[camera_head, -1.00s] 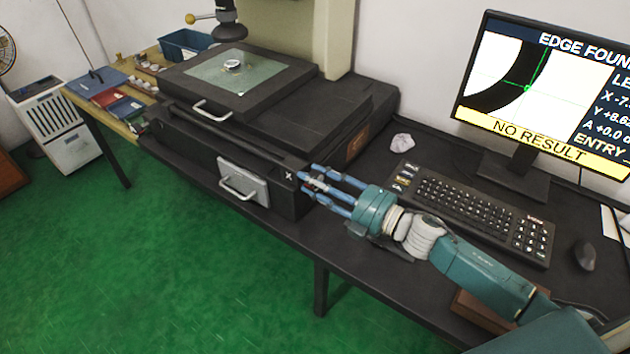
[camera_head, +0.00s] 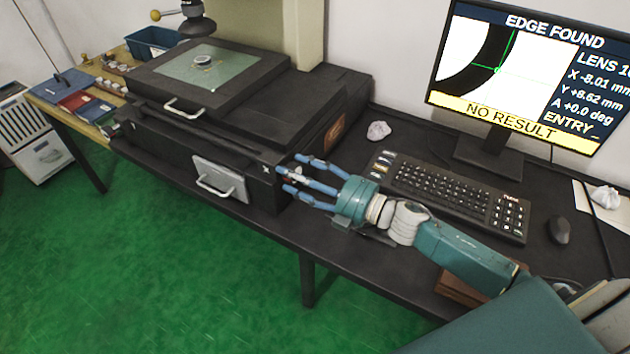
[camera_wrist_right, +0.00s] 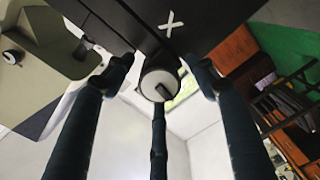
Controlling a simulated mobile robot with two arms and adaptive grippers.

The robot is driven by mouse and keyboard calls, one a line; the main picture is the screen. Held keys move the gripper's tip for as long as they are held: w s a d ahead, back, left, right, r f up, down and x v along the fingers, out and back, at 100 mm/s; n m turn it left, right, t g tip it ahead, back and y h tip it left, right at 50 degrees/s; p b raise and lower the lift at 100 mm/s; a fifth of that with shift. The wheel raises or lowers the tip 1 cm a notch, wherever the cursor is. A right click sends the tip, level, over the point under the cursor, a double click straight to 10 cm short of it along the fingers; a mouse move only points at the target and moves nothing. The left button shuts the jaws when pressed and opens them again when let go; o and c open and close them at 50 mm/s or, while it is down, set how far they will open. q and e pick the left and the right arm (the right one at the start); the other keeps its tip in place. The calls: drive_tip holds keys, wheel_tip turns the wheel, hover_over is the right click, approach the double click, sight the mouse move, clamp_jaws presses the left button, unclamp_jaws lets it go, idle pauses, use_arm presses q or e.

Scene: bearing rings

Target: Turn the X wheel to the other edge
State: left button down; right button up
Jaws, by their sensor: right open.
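The X wheel (camera_wrist_right: 158,83) is a small pale knob with a dark slot, below a white X on the dark stage front in the right wrist view. My right gripper (camera_head: 291,173) is open, its three blue fingers spread around the wheel with gaps visible on both sides. The fingers partly hide the wheel in the head view. A small ring (camera_head: 203,61) lies on the glass of the measuring stage (camera_head: 160,85). The monitor (camera_head: 530,75) shows a dark arc with a green cross, "EDGE FOUND", X -8.01 mm and "NO RESULT". My left gripper is out of view.
The keyboard (camera_head: 440,194) and mouse (camera_head: 560,231) lie right of the stage, near my right arm. A blue bin (camera_head: 153,43) and small parts stand at the far left. The green floor in front is clear.

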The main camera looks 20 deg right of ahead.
drive_tip(key=v, duration=1.1)
drive_tip(key=shift+s+d+f, duration=0.1)
